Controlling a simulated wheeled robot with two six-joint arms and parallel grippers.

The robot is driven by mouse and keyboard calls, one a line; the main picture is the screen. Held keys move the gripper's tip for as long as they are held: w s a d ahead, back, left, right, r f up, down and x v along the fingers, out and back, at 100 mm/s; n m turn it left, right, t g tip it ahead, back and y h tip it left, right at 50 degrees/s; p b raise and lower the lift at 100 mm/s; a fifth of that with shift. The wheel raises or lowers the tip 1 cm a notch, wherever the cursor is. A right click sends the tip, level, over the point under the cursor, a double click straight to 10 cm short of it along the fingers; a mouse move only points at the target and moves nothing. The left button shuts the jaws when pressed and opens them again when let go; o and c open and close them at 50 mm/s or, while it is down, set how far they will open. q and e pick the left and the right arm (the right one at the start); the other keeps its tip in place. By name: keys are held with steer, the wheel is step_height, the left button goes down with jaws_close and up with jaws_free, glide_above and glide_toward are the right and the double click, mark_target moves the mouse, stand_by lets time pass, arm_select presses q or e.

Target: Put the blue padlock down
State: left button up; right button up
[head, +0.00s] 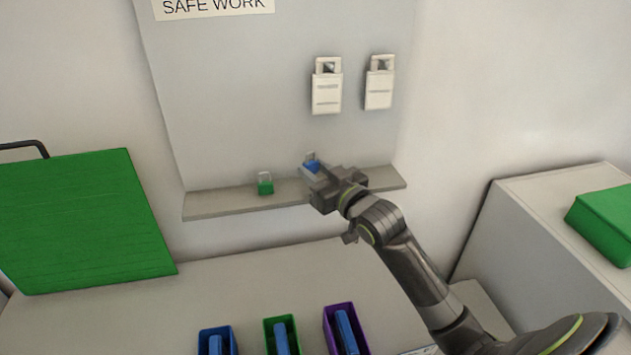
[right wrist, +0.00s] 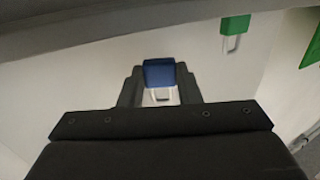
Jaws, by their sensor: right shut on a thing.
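The blue padlock (head: 311,166) is held in my right gripper (head: 314,176), at the narrow shelf (head: 230,203) on the grey board. In the right wrist view the padlock's blue body (right wrist: 159,73) sits between the two dark fingers, with its pale shackle beside it. My right gripper is shut on it. I cannot tell whether the padlock touches the shelf. My left gripper is not in view.
A green padlock (head: 265,186) stands on the shelf left of the blue one. Two white tags (head: 326,88) hang on the board above. Blue, green (head: 282,334) and purple bins stand on the bench below. A green panel (head: 85,220) is at left.

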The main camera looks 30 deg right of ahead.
step_height(320, 180, down, 3)
steer(key=shift+r, duration=0.1)
steer(key=shift+w+f+p, duration=0.15)
steer(key=shift+f+p, duration=0.05)
steer(key=shift+p, duration=0.35)
steer(key=shift+w+f, duration=0.1)
steer(key=shift+f, duration=0.1)
steer(key=shift+f, duration=0.2)
steer(key=o, duration=0.8)
steer(key=shift+o, duration=0.2)
steer(key=shift+r, duration=0.1)
